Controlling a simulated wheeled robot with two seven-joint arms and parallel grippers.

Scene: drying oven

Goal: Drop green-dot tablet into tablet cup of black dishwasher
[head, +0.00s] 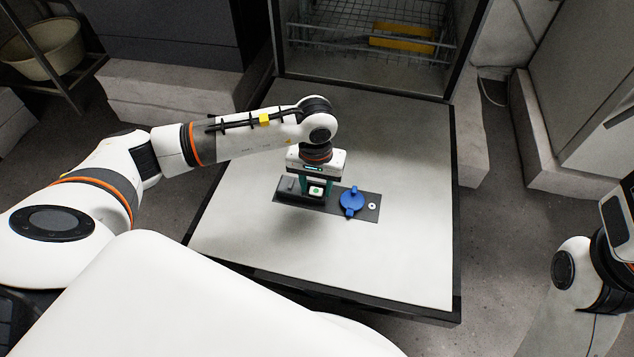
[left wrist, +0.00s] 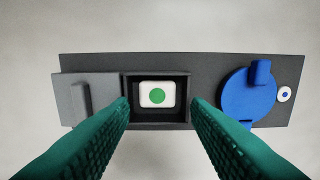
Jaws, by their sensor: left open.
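The white tablet with a green dot (left wrist: 157,96) lies inside the square, dark-walled tablet cup (left wrist: 157,122) on the dishwasher door. The dot faces up. The tablet also shows between the fingers in the head view (head: 316,191). My left gripper (left wrist: 160,105) has green ribbed fingers, is open, and hangs over the cup with one finger on each side. The fingers are apart from the tablet. The grey cup lid (left wrist: 85,98) is at the left of the cup, leaving it uncovered. The black dishwasher (head: 262,262) has its door lowered flat. My right gripper is not visible.
On the dark dispenser panel (left wrist: 215,65) a blue round cap (left wrist: 247,97) sits right of the cup, beside a small white ring (left wrist: 284,95). A wire rack (head: 350,35) with yellow parts stands inside the dishwasher. The door around the panel is bare.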

